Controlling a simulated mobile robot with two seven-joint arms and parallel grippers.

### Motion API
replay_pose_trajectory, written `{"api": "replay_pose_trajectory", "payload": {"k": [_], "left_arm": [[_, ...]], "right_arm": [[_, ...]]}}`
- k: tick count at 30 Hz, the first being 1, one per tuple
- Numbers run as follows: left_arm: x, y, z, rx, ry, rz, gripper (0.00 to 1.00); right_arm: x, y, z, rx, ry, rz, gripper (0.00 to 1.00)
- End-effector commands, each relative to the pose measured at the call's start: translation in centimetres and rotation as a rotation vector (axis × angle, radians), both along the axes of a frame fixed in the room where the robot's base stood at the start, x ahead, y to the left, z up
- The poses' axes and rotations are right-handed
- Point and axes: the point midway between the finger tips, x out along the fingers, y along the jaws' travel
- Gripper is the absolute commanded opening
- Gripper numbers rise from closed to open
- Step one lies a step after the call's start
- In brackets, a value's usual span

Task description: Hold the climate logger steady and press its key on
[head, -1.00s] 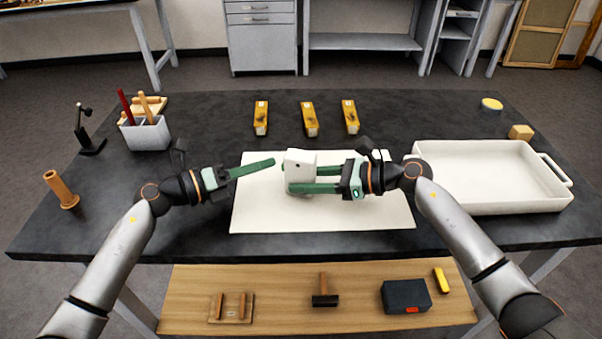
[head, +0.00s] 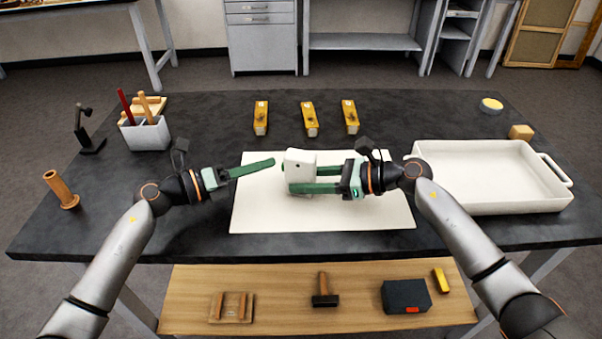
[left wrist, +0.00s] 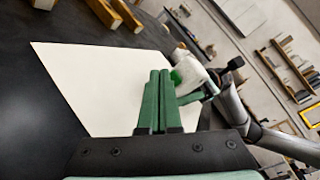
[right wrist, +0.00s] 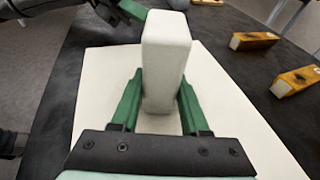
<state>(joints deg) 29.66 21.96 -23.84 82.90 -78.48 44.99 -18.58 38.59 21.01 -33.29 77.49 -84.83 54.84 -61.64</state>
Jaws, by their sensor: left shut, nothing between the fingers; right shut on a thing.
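The climate logger (head: 300,159) is a white block with rounded edges, standing upright above the white sheet. My right gripper (head: 290,178) is shut on it from the right. In the right wrist view the logger (right wrist: 165,60) rises between the two green fingers. My left gripper (head: 272,162) is shut and empty, its fingertips just left of the logger with a small gap in the head view. In the left wrist view the logger (left wrist: 191,70) is partly behind my left fingers (left wrist: 158,75), with a bright green patch beside them. I cannot make out the key.
A white sheet (head: 255,215) lies on the dark table under both grippers. Several yellow blocks (head: 309,119) lie behind it. A white tray (head: 480,207) stands at the right. A tool holder (head: 147,134) and a wooden peg (head: 62,190) stand at the left.

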Motion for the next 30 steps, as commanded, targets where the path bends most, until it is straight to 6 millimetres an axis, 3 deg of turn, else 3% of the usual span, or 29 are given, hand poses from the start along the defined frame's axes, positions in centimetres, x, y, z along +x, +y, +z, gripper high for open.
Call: {"api": "replay_pose_trajectory", "payload": {"k": [30], "left_arm": [[-0.26,-0.86,0.02,0.000,0.000,0.000,0.00]], "right_arm": [[0.01,0.00,0.04,0.001,0.000,0.000,0.14]]}}
